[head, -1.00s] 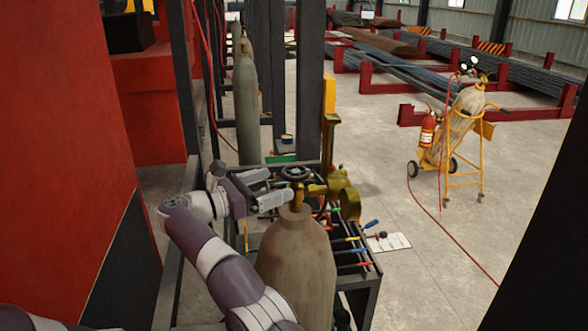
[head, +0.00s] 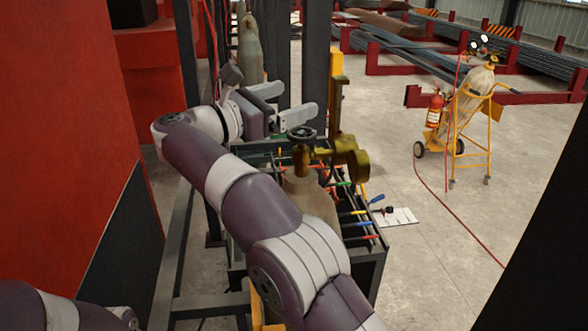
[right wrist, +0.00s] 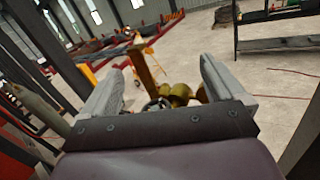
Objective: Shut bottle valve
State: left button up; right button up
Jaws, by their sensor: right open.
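The bottle (head: 312,198) is a tan gas cylinder standing upright, its lower part hidden by my right arm. On its top sits a brass valve (head: 300,160) with a dark round handwheel (head: 302,133) and a brass regulator to the right. My right gripper (head: 284,101) is open and empty. In the head view its two grey fingers lie just above and left of the handwheel, apart from it. In the right wrist view the handwheel (right wrist: 156,105) and brass regulator (right wrist: 180,92) show between the spread fingers, low near the palm. My left gripper is out of view.
A dark rack (head: 362,253) with coloured-handled tools stands beside the bottle. A dark post (head: 314,75) and a yellow upright (head: 335,100) rise behind. Red panels (head: 60,120) close off the left.

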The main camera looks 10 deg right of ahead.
jog(key=s+d+f+n+t+y+b, duration=0.2)
jog(key=s+d+n+t+b, duration=0.1)
jog(key=s+t+b, duration=0.1)
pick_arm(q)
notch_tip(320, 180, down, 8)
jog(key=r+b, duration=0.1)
pick_arm(e)
jog(key=n+t+y, duration=0.4)
jog(key=n+y, duration=0.3)
jog(key=y, duration=0.1)
send_near(302, 138)
jog(key=p+x, duration=0.2)
jog(key=x, duration=0.2)
jog(key=p+x, duration=0.3)
jog(key=f+p+x, duration=0.1)
jog(key=p+x, duration=0.2)
jog(key=x, duration=0.1)
jog(key=shift+w+a, duration=0.15)
jog(key=shift+w, duration=0.25)
jog(key=shift+w+f, duration=0.2)
jog(key=shift+w, duration=0.3)
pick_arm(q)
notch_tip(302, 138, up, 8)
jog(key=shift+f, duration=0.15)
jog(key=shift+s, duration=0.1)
pick_arm(e)
jog(key=shift+s, duration=0.1)
jog(key=shift+c, duration=0.4)
jog(key=c, duration=0.9)
